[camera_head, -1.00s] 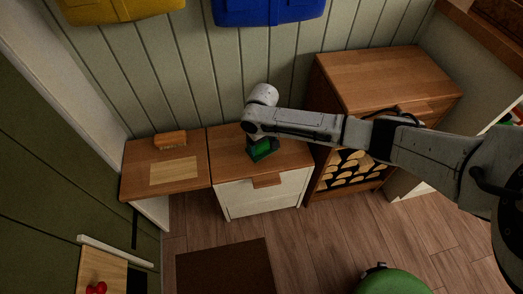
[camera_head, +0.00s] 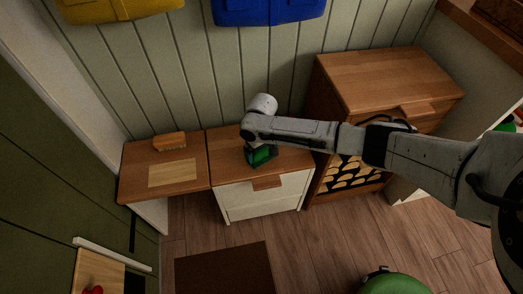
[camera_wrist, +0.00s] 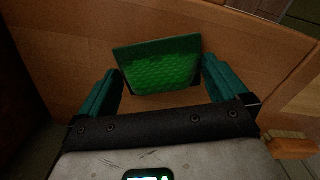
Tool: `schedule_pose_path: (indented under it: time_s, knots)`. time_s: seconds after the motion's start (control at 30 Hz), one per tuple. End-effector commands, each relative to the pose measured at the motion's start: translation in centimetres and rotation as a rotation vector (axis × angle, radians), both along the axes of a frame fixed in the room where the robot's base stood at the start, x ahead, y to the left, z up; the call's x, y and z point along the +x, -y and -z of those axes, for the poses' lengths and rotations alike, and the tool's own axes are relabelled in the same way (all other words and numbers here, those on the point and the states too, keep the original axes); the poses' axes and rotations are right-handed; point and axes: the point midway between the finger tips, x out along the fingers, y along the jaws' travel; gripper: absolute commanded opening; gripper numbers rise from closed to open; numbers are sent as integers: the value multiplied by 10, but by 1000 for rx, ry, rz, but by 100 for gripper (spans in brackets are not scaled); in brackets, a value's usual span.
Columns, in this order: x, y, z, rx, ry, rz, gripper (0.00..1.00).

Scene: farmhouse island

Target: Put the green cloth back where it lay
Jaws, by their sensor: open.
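The green cloth (camera_wrist: 160,66) shows in the wrist view as a flat, textured green piece with a darker border. It is in front of my gripper (camera_wrist: 163,75), between its two teal fingers, which are spread apart with one on each side. In the head view, the cloth (camera_head: 262,156) is a small bright green patch over the front part of the wooden top of the white drawer cabinet (camera_head: 233,147). My gripper (camera_head: 259,153) is right over it, mostly hidden by my wrist. I cannot tell whether the fingers touch the cloth.
A lower wooden top (camera_head: 135,180) to the left carries a pale rectangular panel (camera_head: 172,173) and a wooden brush (camera_head: 170,141). A taller wooden cabinet (camera_head: 385,78) with firewood (camera_head: 350,173) below stands to the right, under my arm. A dark mat (camera_head: 225,272) lies on the floor.

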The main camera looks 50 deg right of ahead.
Motion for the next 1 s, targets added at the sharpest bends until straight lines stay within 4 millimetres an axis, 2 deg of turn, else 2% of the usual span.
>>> schedule_pose_path:
  time_s: [0.13, 0.23, 0.7, 0.83, 1.0]
  knots:
    - [0, 0, -3, 0, 0, 0, 100]
    - [0, 0, -12, 1, 1, 0, 100]
    - [0, 0, -101, 0, 3, -1, 100]
    - [0, 0, -115, 1, 1, -1, 100]
    - [-1, 0, -121, 0, 0, 0, 100]
